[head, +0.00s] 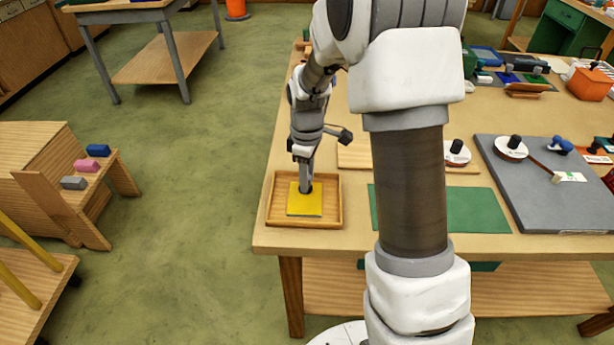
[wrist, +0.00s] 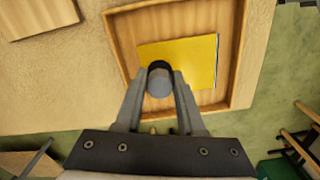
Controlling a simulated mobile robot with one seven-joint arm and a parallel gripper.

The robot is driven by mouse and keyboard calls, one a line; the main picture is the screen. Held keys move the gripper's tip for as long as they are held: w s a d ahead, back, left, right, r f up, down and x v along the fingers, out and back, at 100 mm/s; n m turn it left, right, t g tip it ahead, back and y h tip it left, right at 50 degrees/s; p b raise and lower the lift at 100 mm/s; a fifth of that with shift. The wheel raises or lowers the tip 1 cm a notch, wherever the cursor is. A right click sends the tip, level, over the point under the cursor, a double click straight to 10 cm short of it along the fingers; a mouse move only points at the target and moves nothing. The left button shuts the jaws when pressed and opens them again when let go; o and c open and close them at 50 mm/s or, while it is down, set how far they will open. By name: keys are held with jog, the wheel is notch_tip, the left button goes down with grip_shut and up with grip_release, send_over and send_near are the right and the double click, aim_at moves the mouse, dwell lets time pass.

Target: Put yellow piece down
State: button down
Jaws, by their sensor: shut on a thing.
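The yellow piece (head: 304,203) is a flat square in the shallow wooden tray (head: 274,219) at the table's left front corner. My gripper (head: 306,187) is over the tray, pointing down. The piece lies flat within the tray walls (wrist: 243,50). I cannot tell whether its underside touches the tray floor.
A green mat (head: 474,208) and a grey board (head: 555,200) with knobbed tools lie to the right. A wooden board (head: 353,156) lies behind the tray. The table's left edge is close beside the tray.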

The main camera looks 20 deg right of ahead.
jog(key=c, duration=0.5)
grip_release()
notch_tip(320, 180, up, 11)
jog(key=p, duration=0.1)
notch_tip(320, 180, up, 6)
jog(key=r+m+t, duration=0.1)
jog(key=m, duration=0.1)
send_over(311, 204)
jog(key=s+r+m+t, duration=0.1)
jog(key=s+m, duration=0.2)
jog(key=s, duration=0.3)
jog(key=s+r+m+t, duration=0.1)
jog(key=s+m+t, duration=0.1)
jog(key=s, duration=0.4)
jog(key=s+r+m+t, duration=0.1)
jog(key=s+r+m, duration=0.1)
jog(key=s+m, duration=0.2)
jog(key=shift+s+a+r+t, duration=0.1)
jog(key=shift+s+a+t, duration=0.1)
jog(key=shift+s, duration=0.35)
jog(key=shift+s+a+t, duration=0.1)
jog(key=shift+s+a, duration=0.1)
jog(key=shift+s, duration=0.35)
